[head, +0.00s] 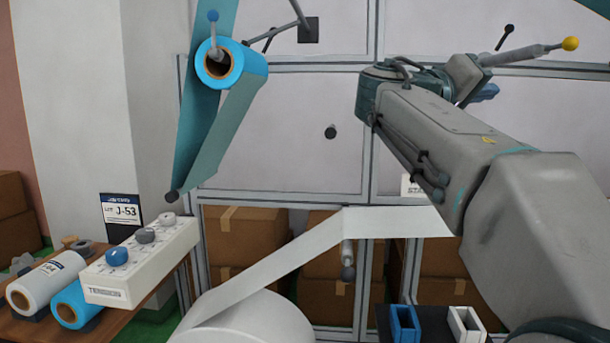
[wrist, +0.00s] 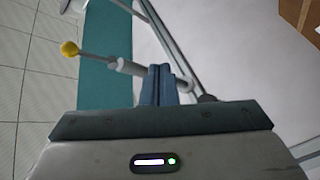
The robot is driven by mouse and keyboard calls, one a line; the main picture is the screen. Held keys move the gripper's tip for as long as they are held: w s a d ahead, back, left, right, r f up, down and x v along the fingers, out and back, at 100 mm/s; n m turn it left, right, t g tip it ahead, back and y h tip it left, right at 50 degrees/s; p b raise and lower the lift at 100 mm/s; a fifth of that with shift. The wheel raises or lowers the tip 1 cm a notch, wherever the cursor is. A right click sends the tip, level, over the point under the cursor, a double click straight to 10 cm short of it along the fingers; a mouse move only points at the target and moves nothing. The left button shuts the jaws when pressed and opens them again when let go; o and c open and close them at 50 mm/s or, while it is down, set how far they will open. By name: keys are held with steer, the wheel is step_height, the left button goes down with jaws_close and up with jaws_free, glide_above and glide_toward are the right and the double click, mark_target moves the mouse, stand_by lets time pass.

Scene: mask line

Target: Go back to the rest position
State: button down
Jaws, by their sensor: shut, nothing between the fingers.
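My gripper (head: 486,92) is up at the upper right of the head view, partly hidden behind my arm's wrist. In the wrist view its blue fingers (wrist: 159,84) are together with nothing between them. A grey lever with a yellow ball tip (head: 570,43) is just above and to the right of my gripper in the head view. The same lever (wrist: 70,48) crosses behind the fingertips in the wrist view. I cannot tell whether the fingers touch it.
A blue roll (head: 246,69) with a teal web hangs at upper left. A white web runs from a large white roll (head: 250,320) below. The white tension box (head: 145,260) stands left. A blue bin (head: 404,325) and a white bin (head: 466,322) sit below my arm.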

steer(key=s+a+f+n+g+y+p, duration=0.1)
steer(key=s+a+f+n+y+p, duration=0.25)
steer(key=f, duration=0.55)
steer(key=s+a+f+n+y+p, duration=0.1)
steer(key=s+f+y+p, duration=0.1)
steer(key=f+y+p, duration=0.55)
steer(key=s+a+f+g+y+p, duration=0.3)
steer(key=s+a+f+y+p, duration=0.2)
steer(key=s+a+f, duration=0.5)
steer(key=s+f+y, duration=0.1)
steer(key=s+f, duration=0.3)
steer(key=shift+s+a+f+m, duration=0.2)
steer(key=shift+m, duration=0.15)
